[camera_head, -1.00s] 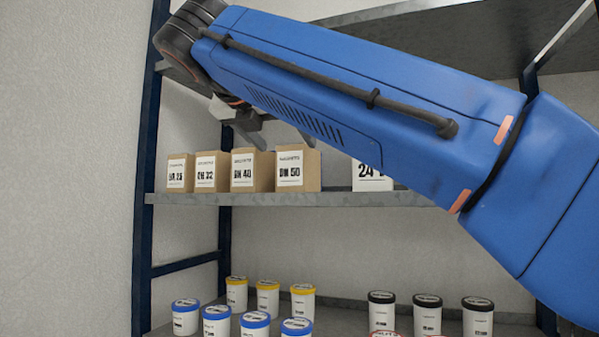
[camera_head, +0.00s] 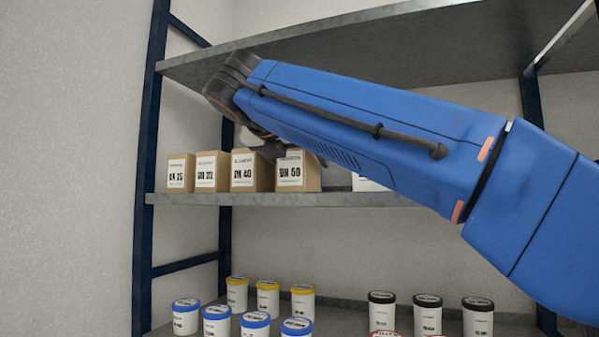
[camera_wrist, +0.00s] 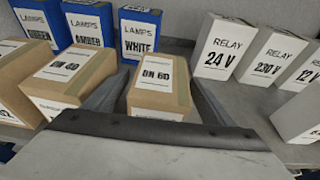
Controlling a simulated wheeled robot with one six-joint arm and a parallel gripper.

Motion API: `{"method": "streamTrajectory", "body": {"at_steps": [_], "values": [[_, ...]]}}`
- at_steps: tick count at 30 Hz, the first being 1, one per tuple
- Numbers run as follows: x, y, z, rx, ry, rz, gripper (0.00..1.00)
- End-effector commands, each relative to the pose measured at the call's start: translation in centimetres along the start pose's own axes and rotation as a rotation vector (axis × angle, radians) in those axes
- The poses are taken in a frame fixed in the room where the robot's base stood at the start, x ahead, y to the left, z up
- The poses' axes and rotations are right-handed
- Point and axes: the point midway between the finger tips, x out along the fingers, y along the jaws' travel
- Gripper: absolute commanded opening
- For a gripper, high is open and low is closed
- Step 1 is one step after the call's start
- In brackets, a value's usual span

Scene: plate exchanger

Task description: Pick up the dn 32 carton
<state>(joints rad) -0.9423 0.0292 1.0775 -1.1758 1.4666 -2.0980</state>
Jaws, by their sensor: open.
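The DN 32 carton (camera_head: 205,172) is a brown box with a white label. It stands on the middle shelf between the DN 25 carton (camera_head: 180,173) and the DN 40 carton (camera_head: 252,171).
Blue lamp boxes (camera_wrist: 140,35) stand behind the cartons, and white relay boxes (camera_wrist: 219,48) stand to the right. Another shelf (camera_head: 400,45) is above my arm. Lidded tubs (camera_head: 268,297) stand on the shelf below. Some bare shelf lies between cartons and relays.

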Motion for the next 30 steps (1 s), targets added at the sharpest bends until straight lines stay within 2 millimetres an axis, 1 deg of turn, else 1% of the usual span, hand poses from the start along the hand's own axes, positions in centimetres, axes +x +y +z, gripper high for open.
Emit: {"method": "streamTrajectory", "body": {"at_steps": [6, 8, 9, 11, 12, 23, 26, 30], "values": [[0.1, 0.0, 0.0, 0.000, 0.000, 0.000, 0.77], [0.0, 0.0, 0.0, 0.000, 0.000, 0.000, 0.63], [0.0, 0.0, 0.0, 0.000, 0.000, 0.000, 0.53], [0.0, 0.0, 0.0, 0.000, 0.000, 0.000, 0.39], [0.0, 0.0, 0.0, 0.000, 0.000, 0.000, 0.29], [-0.1, 0.0, 0.3, 0.000, -0.001, 0.000, 0.28], [-0.3, 0.0, 0.9, 0.001, -0.001, 0.000, 0.28], [-0.8, 0.1, 2.6, 0.003, -0.001, 0.000, 0.28]]}}
